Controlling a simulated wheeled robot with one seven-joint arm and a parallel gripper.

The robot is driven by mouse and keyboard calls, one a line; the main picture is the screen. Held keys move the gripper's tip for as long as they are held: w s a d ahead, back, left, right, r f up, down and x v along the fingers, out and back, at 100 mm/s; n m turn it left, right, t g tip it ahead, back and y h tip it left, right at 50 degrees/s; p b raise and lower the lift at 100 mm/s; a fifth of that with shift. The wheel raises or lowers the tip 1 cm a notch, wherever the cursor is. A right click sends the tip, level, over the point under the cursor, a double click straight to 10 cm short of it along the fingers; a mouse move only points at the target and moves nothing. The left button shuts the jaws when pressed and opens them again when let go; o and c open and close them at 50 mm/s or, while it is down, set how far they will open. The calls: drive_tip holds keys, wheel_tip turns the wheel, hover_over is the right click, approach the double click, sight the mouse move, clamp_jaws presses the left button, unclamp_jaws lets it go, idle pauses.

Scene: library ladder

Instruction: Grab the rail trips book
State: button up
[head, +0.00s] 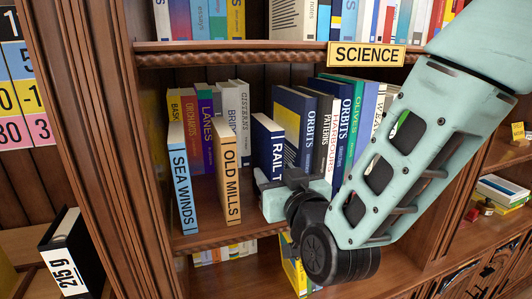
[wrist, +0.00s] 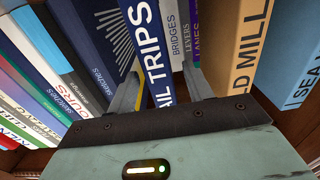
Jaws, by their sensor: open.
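The rail trips book (head: 267,142) is dark blue with white lettering and stands upright on the middle shelf, partly hidden by my arm in the head view. In the wrist view its spine (wrist: 152,50) reads "…AIL TRIPS" and sits between my two fingers. My gripper (wrist: 163,90) is open, with one finger on each side of the book's spine. I cannot tell whether either finger touches it. In the head view my gripper (head: 262,183) is at the lower part of the book, its fingers mostly hidden.
The old mills book (head: 229,180) and the sea winds book (head: 183,180) stand to its left in the head view. Several books, including Orbits (head: 345,128), stand to its right. A science sign (head: 366,55) hangs on the shelf above. A black book (head: 70,258) is at lower left.

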drive_tip(key=p+x, duration=0.2)
drive_tip(key=x, duration=0.1)
drive_tip(key=p+x, duration=0.2)
drive_tip(key=shift+r, duration=0.3)
drive_tip(key=shift+w+a+f, duration=0.1)
drive_tip(key=shift+w+f, duration=0.05)
drive_tip(key=shift+w, duration=0.2)
clamp_jaws()
